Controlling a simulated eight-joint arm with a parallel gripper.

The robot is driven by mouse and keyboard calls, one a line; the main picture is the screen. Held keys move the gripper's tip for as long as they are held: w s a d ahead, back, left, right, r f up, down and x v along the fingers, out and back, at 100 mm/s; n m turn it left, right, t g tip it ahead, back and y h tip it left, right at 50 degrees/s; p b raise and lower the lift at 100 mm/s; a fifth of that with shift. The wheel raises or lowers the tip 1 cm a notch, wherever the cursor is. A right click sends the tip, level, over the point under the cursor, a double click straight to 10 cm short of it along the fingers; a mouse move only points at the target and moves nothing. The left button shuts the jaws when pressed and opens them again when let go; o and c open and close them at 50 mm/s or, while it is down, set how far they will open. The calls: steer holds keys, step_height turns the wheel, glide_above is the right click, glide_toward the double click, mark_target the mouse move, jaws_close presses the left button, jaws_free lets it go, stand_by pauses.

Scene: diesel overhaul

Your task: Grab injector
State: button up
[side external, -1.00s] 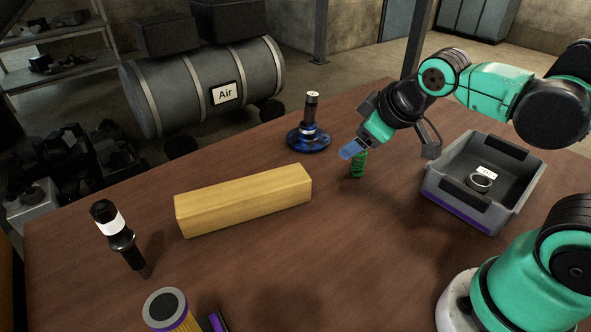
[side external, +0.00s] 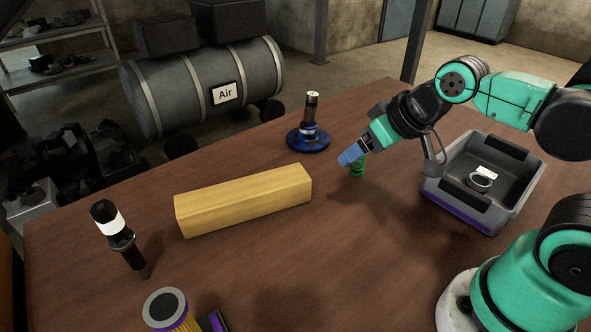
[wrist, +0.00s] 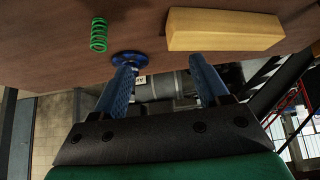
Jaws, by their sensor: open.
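A black, white-banded part with a narrow tip (side external: 118,236), injector-like, stands at the left of the table in the side view. A second slim dark part (side external: 310,115) stands upright in a round blue base (side external: 308,142) at the back edge; I cannot tell for certain which is the injector. My gripper (side external: 348,157) is open and empty above the table, in front of the green spring (side external: 358,168) and right of the wooden block. In the wrist view, its two blue fingers (wrist: 166,72) are apart with nothing between them. The blue base (wrist: 128,57) shows beyond the left finger, partly hidden.
A yellow wooden block (side external: 243,200) lies mid-table, between my gripper and the banded part. A grey bin (side external: 458,208) with a ring-like part (side external: 481,182) stands at right. A filter-like cylinder (side external: 166,306) is at the front edge. The front middle is clear.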

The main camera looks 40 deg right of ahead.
steer(key=n+g+y, duration=0.5)
steer(key=n+y, duration=0.9)
glide_toward(113, 205)
steer(key=w+a+f, duration=0.2)
steer(key=a+n+y, duration=0.1)
steer(key=a, duration=0.1)
steer(key=a+f+n+g+y, duration=0.1)
steer(key=a+n+y, duration=0.1)
steer(key=shift+a+f+g, duration=0.1)
steer(key=shift+f+g, duration=0.15)
steer(key=shift+g, duration=0.05)
steer(key=a+n+y, duration=0.1)
steer(key=a, duration=0.5)
steer(key=shift+s+a+f+g, duration=0.15)
steer(key=shift+f+g, duration=0.1)
steer(key=shift+g, duration=0.05)
jaws_close()
